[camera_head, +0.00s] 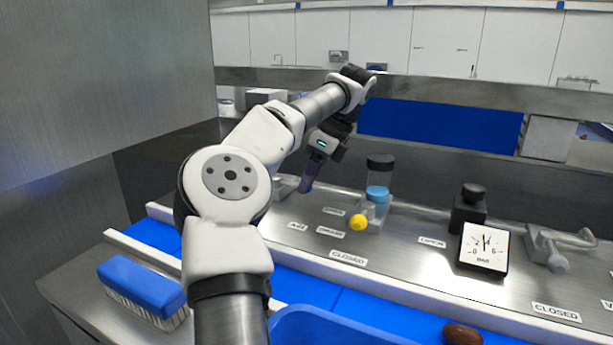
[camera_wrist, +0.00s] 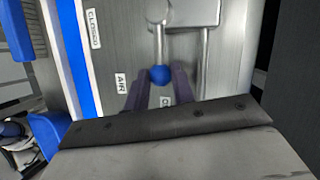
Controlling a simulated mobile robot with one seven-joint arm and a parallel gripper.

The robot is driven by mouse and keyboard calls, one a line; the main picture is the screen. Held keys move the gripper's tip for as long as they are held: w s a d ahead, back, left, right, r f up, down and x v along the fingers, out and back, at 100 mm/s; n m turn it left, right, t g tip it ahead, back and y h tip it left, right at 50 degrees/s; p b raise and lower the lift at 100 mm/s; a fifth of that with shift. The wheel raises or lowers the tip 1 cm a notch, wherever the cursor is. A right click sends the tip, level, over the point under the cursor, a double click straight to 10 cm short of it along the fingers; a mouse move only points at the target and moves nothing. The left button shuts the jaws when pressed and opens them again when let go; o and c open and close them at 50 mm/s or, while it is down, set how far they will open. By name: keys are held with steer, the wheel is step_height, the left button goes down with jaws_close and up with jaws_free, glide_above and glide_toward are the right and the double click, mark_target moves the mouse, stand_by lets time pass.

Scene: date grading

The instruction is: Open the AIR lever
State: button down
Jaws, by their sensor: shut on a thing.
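The AIR lever (camera_wrist: 158,45) is a metal rod that runs from a metal block (camera_wrist: 190,12) to a blue ball knob (camera_wrist: 160,74). My gripper (camera_wrist: 160,80) has one dark finger on each side of the knob and is shut on it. The AIR label (camera_wrist: 120,83) lies just left of the fingers in the wrist view. A label starting with O (camera_wrist: 166,101) is partly hidden by a finger. In the head view my gripper (camera_head: 307,186) points down behind the AIR label (camera_head: 297,226), and the knob cannot be made out there.
Right of my gripper stand a clear cup with a blue band (camera_head: 378,193), a yellow knob (camera_head: 358,222), a pressure gauge (camera_head: 484,248) and another metal lever (camera_head: 557,262). In front are a blue brush (camera_head: 140,287), a blue tray (camera_head: 335,322) and a brown date (camera_head: 462,334).

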steer(key=shift+w, duration=0.1)
stand_by(0.3)
steer(key=c, duration=1.2)
jaws_free()
